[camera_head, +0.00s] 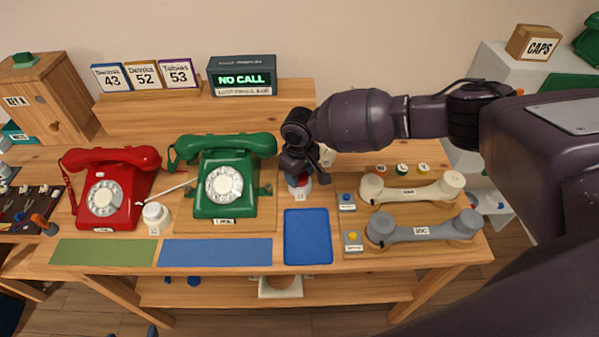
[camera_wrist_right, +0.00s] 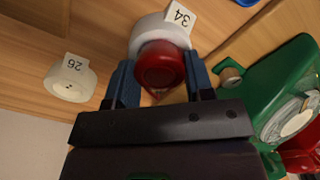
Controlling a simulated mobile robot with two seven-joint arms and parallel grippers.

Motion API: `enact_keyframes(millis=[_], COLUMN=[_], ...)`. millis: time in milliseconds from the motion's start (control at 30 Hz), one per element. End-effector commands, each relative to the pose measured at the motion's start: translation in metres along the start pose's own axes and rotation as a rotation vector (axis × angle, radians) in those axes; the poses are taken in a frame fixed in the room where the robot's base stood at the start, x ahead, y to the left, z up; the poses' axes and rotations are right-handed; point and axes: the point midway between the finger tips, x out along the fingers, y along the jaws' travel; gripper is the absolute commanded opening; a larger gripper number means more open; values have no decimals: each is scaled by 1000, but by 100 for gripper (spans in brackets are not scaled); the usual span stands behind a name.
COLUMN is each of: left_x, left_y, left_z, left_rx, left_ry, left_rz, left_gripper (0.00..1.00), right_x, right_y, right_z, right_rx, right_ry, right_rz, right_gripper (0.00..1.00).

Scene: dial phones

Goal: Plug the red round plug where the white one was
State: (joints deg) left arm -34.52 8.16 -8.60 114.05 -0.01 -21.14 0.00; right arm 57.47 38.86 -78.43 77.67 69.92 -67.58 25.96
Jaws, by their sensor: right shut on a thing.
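My right gripper (camera_head: 298,176) is shut on the red round plug (camera_wrist_right: 160,66), which sits between its two blue fingers in the right wrist view. The plug is right at a white round socket (camera_wrist_right: 164,27) tagged 34, overlapping it. I cannot tell whether it is seated. In the head view the gripper mostly hides the plug, and the tagged white piece (camera_head: 301,189) shows below it. Another white round piece (camera_wrist_right: 70,78) tagged 26 stands apart. A tagged white round piece (camera_head: 155,214) stands between the phones. Small dark tips at the bottom edge may be my left gripper (camera_head: 130,332).
The green dial phone (camera_head: 222,165) is just left of my right gripper, the red dial phone (camera_head: 108,187) further left. A blue tray (camera_head: 307,236) lies in front. Cream (camera_head: 412,190) and grey (camera_head: 424,228) handsets lie on the right. A sign (camera_head: 242,77) reads NO CALL.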

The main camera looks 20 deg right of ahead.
Motion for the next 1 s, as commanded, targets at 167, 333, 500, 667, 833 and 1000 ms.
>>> enact_keyframes(millis=[167,333,500,667,833,1000], left_x=[-1,-1,-1,0,-1,-2], left_y=[0,0,0,0,0,-1], left_z=[2,2,1,-1,-7,-14], left_rx=[-1,0,0,0,1,1], left_ry=[-5,-4,-3,1,8,15], left_rz=[-1,-1,0,0,0,0], left_gripper=[78,78,78,78,78,78], right_x=[0,0,0,-3,-23,-55], right_y=[0,0,0,0,1,1], right_z=[0,0,0,0,0,0], right_rx=[0,0,0,0,0,0], right_ry=[-1,-1,-1,0,2,2], right_rz=[0,0,0,0,0,1], right_gripper=[53,78,78,78,78,78])
